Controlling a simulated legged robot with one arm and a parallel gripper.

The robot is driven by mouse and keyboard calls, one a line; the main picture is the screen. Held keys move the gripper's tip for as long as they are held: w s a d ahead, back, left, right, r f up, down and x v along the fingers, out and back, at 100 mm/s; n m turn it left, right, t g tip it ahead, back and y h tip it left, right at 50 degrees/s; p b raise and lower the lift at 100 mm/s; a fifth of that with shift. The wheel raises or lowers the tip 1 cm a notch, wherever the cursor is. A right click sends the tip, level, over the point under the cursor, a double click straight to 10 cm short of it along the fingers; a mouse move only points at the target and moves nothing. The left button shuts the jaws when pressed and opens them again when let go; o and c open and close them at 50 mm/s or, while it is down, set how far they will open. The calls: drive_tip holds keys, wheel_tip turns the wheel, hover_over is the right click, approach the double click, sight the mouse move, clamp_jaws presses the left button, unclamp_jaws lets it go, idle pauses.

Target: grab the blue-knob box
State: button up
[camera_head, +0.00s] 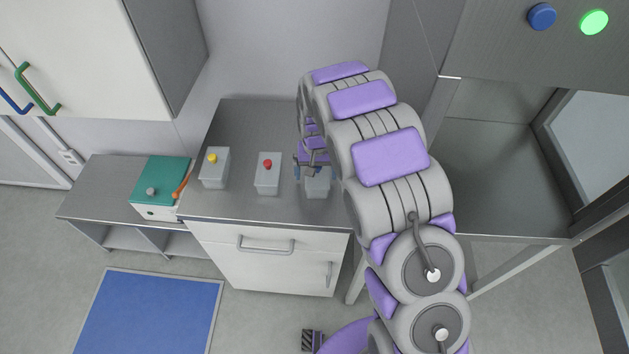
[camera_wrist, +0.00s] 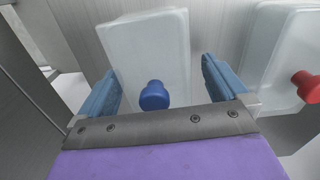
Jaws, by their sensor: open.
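The blue-knob box is a pale grey box (camera_wrist: 148,50) with a round blue knob (camera_wrist: 154,96) in the wrist view. It lies between the two blue fingers of my open gripper (camera_wrist: 165,85). I cannot tell whether either finger touches it. In the head view the box (camera_head: 317,187) stands on the grey counter, the rightmost of three boxes. My gripper (camera_head: 312,168) is over its top there and hides the knob.
A red-knob box (camera_head: 268,178) stands just left, also in the wrist view (camera_wrist: 285,60). A yellow-knob box (camera_head: 214,170) stands farther left. A green-topped case (camera_head: 160,180) sits on a lower bench. The counter front (camera_head: 240,207) is clear.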

sight(325, 171)
drive_tip(key=shift+d+f, duration=0.95)
drive_tip(key=shift+d, duration=0.05)
drive_tip(key=shift+d+r, duration=0.15)
drive_tip(key=shift+d, duration=0.15)
drive_tip(key=shift+a, duration=1.2)
drive_tip(key=c, duration=0.5)
drive_tip(key=shift+d, duration=0.3)
drive_tip(key=c, duration=0.3)
drive_tip(key=shift+d, duration=0.65)
drive_tip(key=shift+c, duration=0.9)
